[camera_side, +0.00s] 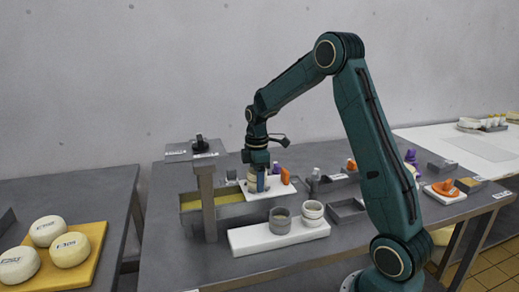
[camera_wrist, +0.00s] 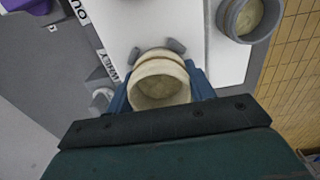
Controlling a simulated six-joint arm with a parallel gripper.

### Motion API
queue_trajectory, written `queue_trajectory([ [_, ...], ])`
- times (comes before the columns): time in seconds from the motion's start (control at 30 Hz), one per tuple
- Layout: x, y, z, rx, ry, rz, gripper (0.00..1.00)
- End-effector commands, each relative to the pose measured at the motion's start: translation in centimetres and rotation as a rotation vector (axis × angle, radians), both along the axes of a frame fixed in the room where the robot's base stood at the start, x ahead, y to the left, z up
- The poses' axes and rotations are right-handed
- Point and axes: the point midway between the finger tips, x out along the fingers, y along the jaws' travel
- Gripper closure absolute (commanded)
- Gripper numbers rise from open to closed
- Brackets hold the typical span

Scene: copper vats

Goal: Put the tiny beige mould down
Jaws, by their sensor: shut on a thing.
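The tiny beige mould (camera_wrist: 160,85) is a small round cup, seen from above between the blue fingers of my gripper (camera_wrist: 161,93) in the wrist view. My gripper is shut on it. In the side view my gripper (camera_side: 258,182) points down at a white board (camera_side: 284,191), and the mould is partly hidden by a finger. The board also shows under the mould in the wrist view (camera_wrist: 135,20), with two small grey stubs beside the mould's rim. I cannot tell whether the mould touches the board.
An orange piece (camera_side: 285,176) stands just right of my gripper. A yellow-filled trough (camera_side: 215,200) lies to the left, with a grey post in front. A grey mould (camera_side: 280,220) and a pale mould (camera_side: 312,213) stand on a white slab (camera_side: 252,240) at the front.

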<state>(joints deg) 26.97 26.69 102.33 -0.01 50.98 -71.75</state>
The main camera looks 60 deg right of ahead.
Motion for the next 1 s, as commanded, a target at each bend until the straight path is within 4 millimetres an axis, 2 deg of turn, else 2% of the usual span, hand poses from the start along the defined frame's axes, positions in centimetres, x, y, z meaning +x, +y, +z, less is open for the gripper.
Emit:
queue_trajectory([
  [0.03, 0.0, 0.0, -0.1, 0.001, 0.001, 0.000, 0.45],
  [0.13, 0.0, 0.0, -0.1, 0.000, 0.000, 0.000, 0.25],
  [0.47, 0.0, 0.0, 0.0, 0.000, 0.000, 0.000, 0.25],
  [0.63, 0.0, 0.0, 0.7, -0.001, -0.002, 0.000, 0.25],
  [0.77, 0.1, 0.0, 1.9, -0.002, -0.004, 0.000, 0.25],
  [1.0, 0.0, 0.0, 5.4, -0.002, -0.004, 0.000, 0.25],
])
